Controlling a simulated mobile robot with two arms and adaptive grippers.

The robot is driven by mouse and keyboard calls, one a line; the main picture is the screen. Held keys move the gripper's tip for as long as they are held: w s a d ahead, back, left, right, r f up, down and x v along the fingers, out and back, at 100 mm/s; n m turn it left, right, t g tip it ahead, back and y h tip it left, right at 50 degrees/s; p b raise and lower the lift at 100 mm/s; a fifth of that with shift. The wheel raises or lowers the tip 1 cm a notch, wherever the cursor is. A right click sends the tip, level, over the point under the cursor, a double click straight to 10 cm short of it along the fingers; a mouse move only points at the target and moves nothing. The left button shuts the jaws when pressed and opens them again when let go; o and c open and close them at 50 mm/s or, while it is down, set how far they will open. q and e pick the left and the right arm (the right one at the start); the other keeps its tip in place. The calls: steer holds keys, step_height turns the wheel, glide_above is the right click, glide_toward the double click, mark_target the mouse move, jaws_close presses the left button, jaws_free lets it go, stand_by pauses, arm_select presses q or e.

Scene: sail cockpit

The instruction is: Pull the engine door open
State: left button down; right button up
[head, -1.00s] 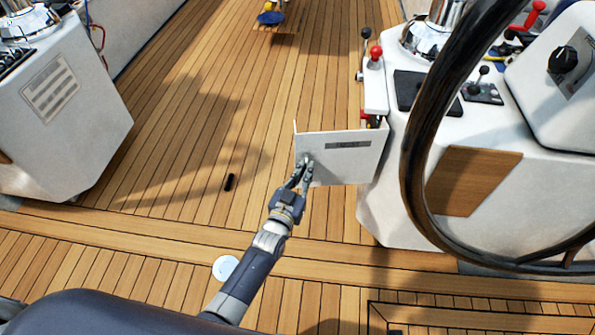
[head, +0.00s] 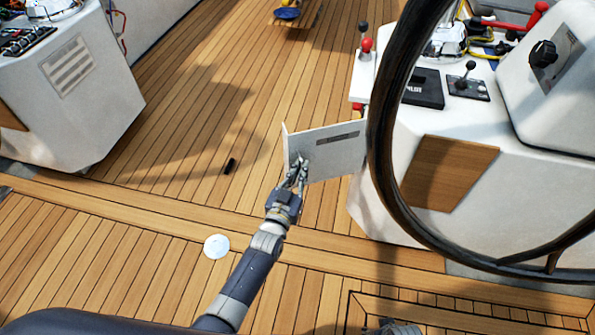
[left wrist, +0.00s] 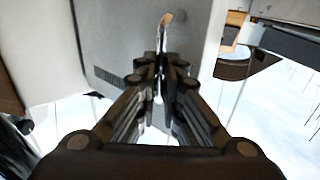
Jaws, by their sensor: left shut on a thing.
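The engine door (head: 328,146) is a white panel with a dark slotted strip, swung out from the left side of the white console (head: 400,215). It stands ajar over the deck. My left gripper (head: 299,170) is shut on the door near its free edge. In the left wrist view the gripper (left wrist: 160,75) has its fingers closed around a thin handle or edge (left wrist: 164,22) on the door (left wrist: 130,40). What lies behind the door is hidden. My right gripper cannot be made out with certainty; only a grey piece shows at the bottom edge.
A large dark steering wheel (head: 376,150) stands in front of the console, close to the door's hinge side. Another white console (head: 85,110) is at the left. A small black object (head: 230,165) and a white disc (head: 216,246) are on the wooden deck, which is otherwise mostly clear.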

arm_select(q)
steer(key=shift+w+d+r, duration=0.2)
steer(key=shift+d+r, duration=0.35)
steer(key=c, duration=1.8)
jaws_free()
steer(key=shift+d, duration=0.1)
steer(key=shift+o, duration=0.4)
steer(key=shift+w+d+f+h, duration=0.1)
steer(key=shift+w+d+h, duration=0.05)
steer(key=shift+h, duration=0.15)
steer(key=shift+a+f, duration=0.1)
steer(key=shift+a, duration=0.1)
steer(key=shift+s+a, duration=0.1)
steer(key=shift+s, duration=0.15)
steer(key=v, duration=1.1)
steer(key=shift+s+f, duration=0.2)
steer(key=shift+s, duration=0.15)
